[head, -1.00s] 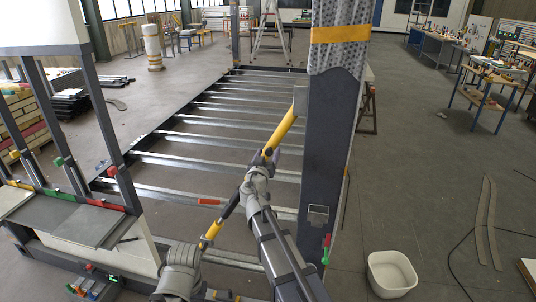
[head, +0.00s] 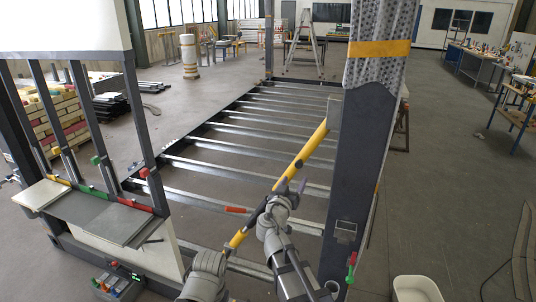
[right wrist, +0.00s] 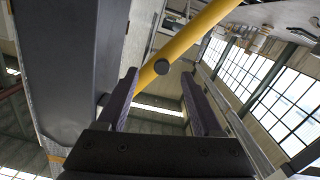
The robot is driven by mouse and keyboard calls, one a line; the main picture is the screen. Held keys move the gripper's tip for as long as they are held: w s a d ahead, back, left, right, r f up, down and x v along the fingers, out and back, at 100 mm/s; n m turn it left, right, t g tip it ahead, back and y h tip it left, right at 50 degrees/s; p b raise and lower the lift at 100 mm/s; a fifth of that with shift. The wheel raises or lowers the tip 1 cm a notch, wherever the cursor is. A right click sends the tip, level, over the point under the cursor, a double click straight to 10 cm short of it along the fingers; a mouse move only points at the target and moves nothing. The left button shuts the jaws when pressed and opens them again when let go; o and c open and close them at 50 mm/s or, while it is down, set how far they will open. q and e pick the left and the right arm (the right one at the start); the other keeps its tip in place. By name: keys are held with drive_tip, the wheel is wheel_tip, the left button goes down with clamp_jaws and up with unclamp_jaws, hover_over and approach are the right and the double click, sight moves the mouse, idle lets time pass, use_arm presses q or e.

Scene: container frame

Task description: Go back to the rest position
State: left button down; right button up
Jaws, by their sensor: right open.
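My right gripper (head: 292,186) is open, with its two dark purple fingers spread around the level of a yellow diagonal brace (head: 312,147). The brace runs from the dark post (head: 358,180) down to the left, and my right arm hides part of it. In the right wrist view, the right gripper (right wrist: 162,100) has nothing between its fingertips. The yellow brace (right wrist: 200,30) crosses beyond them, and I cannot tell the exact gap. A grey arm part of mine shows at the lower left of the head view, but no left fingers show.
The floor frame with metal crossbars (head: 235,160) lies beyond. A grey shelf (head: 95,215) with coloured clamps stands at left. A white bin (head: 417,290) sits on the floor at lower right. A stepladder (head: 303,45) stands at the back. The floor at right is open.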

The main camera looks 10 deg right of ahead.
drive_tip(key=s+a+f+n+g+y+b, duration=0.1)
drive_tip(key=s+a+f+g+b, duration=0.2)
drive_tip(key=s+f, duration=0.5)
drive_tip(key=s+a+f+g+y+b, duration=0.1)
drive_tip(key=s+f+g+b, duration=0.3)
drive_tip(key=f, duration=0.7)
drive_tip(key=s+a+f+n+g+y+b, duration=0.3)
drive_tip(key=s+a+f+n+g+y, duration=0.4)
drive_tip(key=s+a+f, duration=0.75)
wheel_tip(320, 180, down, 37)
drive_tip(key=s+d+g+b, duration=0.1)
drive_tip(key=b, duration=3.7)
drive_tip(key=shift+s+d+r+h, duration=0.2)
drive_tip(key=shift+s+d+h, duration=0.1)
drive_tip(key=shift+d+h, duration=0.1)
drive_tip(key=shift+r, duration=0.1)
wheel_tip(320, 180, up, 26)
drive_tip(key=p, duration=2.6)
drive_tip(key=shift+r, duration=0.2)
